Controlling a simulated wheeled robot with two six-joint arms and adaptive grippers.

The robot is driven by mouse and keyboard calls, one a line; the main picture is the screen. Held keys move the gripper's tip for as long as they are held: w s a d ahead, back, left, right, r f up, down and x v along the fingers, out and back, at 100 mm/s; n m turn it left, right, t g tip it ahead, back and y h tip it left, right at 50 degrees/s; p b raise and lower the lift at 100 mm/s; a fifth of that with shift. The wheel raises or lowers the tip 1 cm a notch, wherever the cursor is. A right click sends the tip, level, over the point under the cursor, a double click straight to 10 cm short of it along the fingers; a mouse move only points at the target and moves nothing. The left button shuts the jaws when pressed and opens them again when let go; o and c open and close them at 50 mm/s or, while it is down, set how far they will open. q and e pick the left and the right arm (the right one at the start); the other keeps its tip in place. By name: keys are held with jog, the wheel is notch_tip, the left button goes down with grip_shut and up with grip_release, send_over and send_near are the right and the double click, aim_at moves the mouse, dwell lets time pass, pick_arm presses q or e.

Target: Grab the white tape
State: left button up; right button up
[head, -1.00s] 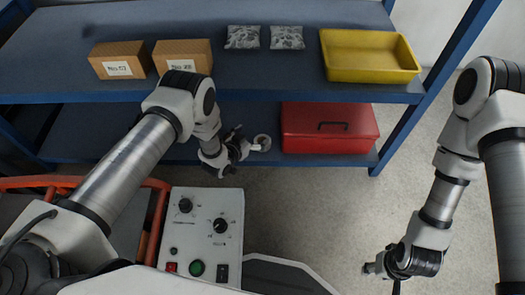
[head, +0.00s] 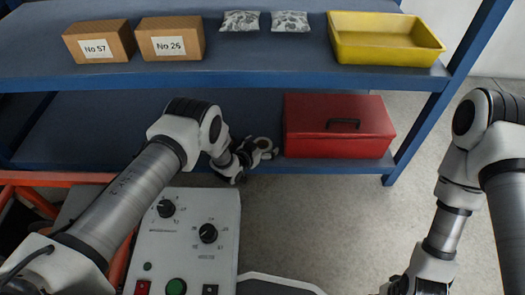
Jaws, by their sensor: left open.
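A small pale roll (head: 262,143), which looks like the white tape, lies on the lower shelf near its front edge, left of the red toolbox. My left gripper (head: 263,150) is open at the roll, with its fingers partly covering it. I cannot tell whether the fingers touch the roll. My right arm hangs at the right side, and its gripper end is mostly cut off by the bottom edge of the head view.
A red toolbox (head: 340,140) stands just right of the roll. The upper shelf (head: 240,72) overhangs, holding cardboard boxes (head: 170,39), silvery packets (head: 241,21) and a yellow tray (head: 386,58). A control panel (head: 185,235) is below. A blue post is at right.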

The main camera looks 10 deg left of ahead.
pick_arm(q)
jog(key=shift+r, duration=0.1)
jog(key=c, duration=1.2)
